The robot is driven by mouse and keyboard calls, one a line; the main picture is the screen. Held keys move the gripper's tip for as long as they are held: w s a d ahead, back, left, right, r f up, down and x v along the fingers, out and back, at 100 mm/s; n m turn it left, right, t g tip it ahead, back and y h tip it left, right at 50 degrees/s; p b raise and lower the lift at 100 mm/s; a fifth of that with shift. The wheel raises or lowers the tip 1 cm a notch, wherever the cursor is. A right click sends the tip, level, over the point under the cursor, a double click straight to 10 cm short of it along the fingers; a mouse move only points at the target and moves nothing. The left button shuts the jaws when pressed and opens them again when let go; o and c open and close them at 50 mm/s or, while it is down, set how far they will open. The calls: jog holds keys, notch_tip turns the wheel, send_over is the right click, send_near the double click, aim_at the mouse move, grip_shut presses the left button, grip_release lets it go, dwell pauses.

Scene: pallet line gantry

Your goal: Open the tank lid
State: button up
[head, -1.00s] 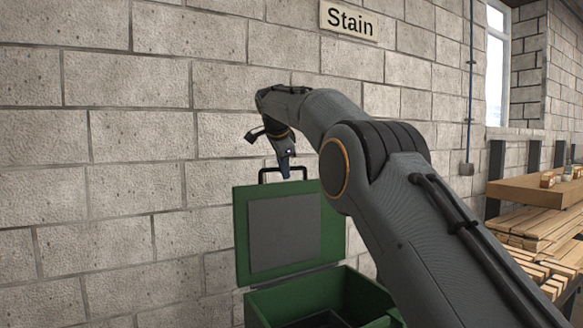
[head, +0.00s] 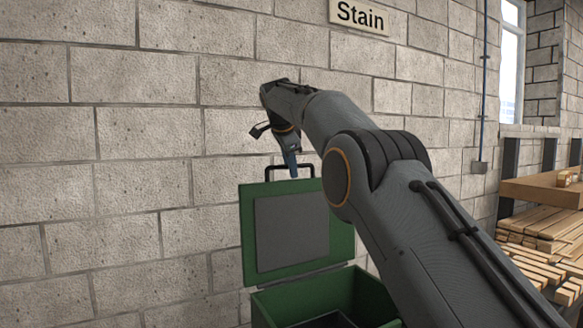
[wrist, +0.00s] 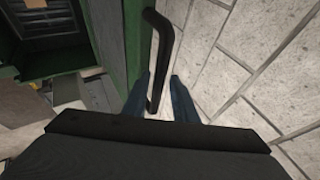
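The green tank lid (head: 346,232) stands upright, open, above the green tank (head: 275,307) in the head view. It has a grey inner panel. Its black bar handle (head: 271,169) sticks up from the top edge. My gripper (head: 293,174) points down at the handle. In the wrist view, the two blue fingers of my gripper (wrist: 160,80) are apart, with the black handle (wrist: 159,40) running between them, nearer the left finger. Contact with the handle cannot be told. The tank's inside is partly visible and dark.
A block wall (head: 130,130) stands close behind the lid, with a "Stain" sign (head: 360,16) above. Stacked lumber (head: 545,235) and a wooden bench (head: 545,188) are at the right. My arm hides part of the tank's right side.

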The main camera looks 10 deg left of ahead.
jog(key=shift+s+f, duration=0.1)
jog(key=shift+f, duration=0.15)
jog(key=b+v, duration=0.2)
jog(key=v, duration=0.6)
jog(key=shift+r, duration=0.15)
